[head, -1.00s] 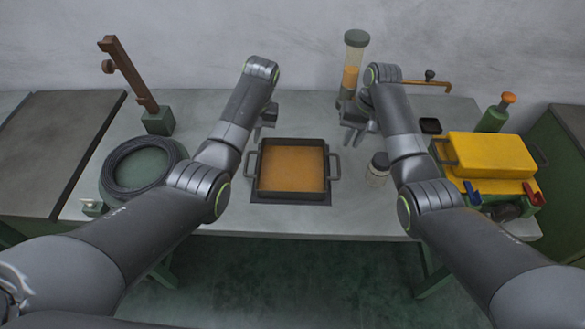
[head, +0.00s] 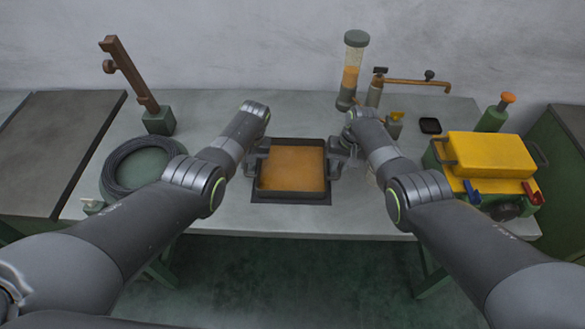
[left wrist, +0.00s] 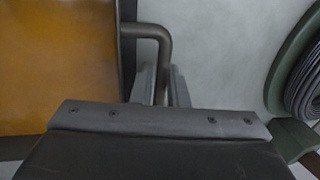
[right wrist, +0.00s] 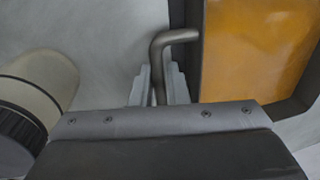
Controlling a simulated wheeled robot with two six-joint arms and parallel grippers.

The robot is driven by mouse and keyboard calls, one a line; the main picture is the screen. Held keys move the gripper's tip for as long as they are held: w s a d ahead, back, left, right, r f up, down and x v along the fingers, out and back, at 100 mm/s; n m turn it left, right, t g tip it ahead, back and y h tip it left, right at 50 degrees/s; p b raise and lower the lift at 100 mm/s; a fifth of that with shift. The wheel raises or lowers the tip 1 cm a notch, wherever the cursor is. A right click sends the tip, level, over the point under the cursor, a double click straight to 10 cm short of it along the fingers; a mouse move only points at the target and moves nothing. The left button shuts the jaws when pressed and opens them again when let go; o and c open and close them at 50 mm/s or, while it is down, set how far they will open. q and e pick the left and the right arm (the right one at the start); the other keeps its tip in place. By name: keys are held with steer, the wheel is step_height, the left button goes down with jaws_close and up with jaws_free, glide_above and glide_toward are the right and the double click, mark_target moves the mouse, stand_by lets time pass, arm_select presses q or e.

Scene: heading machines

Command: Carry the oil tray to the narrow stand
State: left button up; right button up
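The oil tray (head: 292,190), a dark square pan with orange-brown oil, sits level on the bench over a dark patch. It has a bent handle on each side. My left gripper (head: 255,160) is at its left handle (left wrist: 160,45); the fingers close in on both sides of the bar in the left wrist view. My right gripper (head: 340,160) is at its right handle (right wrist: 160,50), with the fingers tight around the bar in the right wrist view. I cannot tell which surface is the narrow stand; a dark-topped table (head: 50,140) stands at left and a green cabinet (head: 560,160) at right.
A black coil (head: 112,178) lies left of the tray, with a brown post (head: 130,75) behind it. A dark-capped jar (right wrist: 35,95) stands close beside my right gripper. A yellow box (head: 490,155) is at right; a clear cylinder (head: 352,70) and copper pipe (head: 415,82) stand behind.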

arm_select(q)
steer(key=shift+f, duration=0.1)
arm_select(e)
steer(key=shift+f, duration=0.1)
arm_select(q)
jaws_close()
arm_select(e)
jaws_close()
arm_select(q)
steer(key=shift+r, duration=0.2)
arm_select(e)
steer(key=shift+r, duration=0.25)
